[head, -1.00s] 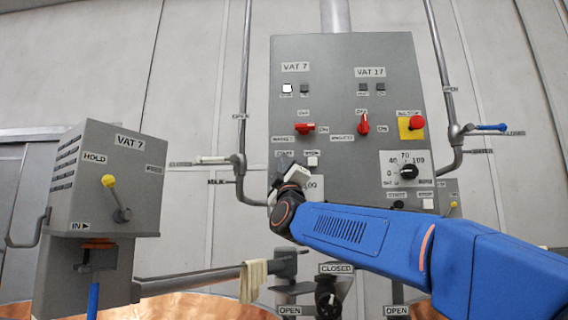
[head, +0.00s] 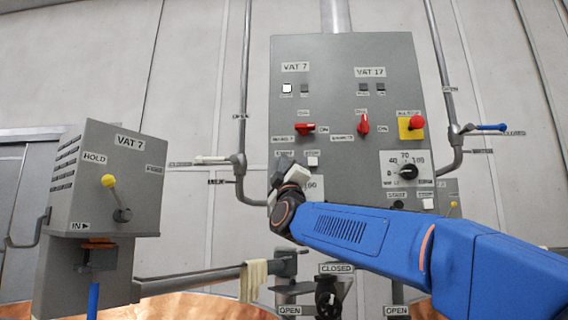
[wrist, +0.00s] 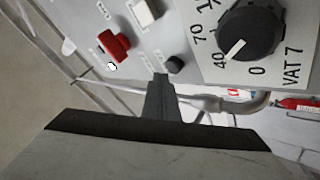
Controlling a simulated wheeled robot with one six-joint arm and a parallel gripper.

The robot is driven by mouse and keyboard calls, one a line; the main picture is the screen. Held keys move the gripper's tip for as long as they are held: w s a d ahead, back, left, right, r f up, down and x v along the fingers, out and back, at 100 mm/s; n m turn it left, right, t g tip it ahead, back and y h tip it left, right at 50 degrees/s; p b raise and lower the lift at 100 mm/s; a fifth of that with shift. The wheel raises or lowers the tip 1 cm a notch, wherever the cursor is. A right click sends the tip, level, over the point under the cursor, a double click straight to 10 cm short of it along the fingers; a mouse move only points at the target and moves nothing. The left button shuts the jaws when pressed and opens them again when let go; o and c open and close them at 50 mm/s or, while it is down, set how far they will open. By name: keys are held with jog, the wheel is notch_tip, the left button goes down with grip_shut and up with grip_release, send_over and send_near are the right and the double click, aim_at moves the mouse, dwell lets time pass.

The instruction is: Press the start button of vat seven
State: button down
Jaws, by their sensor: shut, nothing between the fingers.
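The grey panel (head: 345,75) carries a VAT 7 column (head: 296,67) on the left and a VAT 17 column on the right. Under the red VAT 7 selector (head: 305,128) are two small labels, the left one seeming to read START (head: 284,153). A white button (head: 312,162) sits under the right label. The spot under the left label is hidden by my gripper (head: 282,164). In the wrist view a black button (wrist: 175,65) lies just beyond and right of my shut fingertips (wrist: 160,80). Whether they touch it I cannot tell.
The VAT 7 dial (wrist: 250,32) is close right of the fingertips in the wrist view. A red emergency button (head: 415,123) and a second dial (head: 407,172) sit farther right. A grey VAT 7 box (head: 105,180) with a yellow-knobbed lever stands left. Pipes flank the panel.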

jog(key=shift+w, duration=0.1)
dwell(0.3)
jog(key=shift+w, duration=0.3)
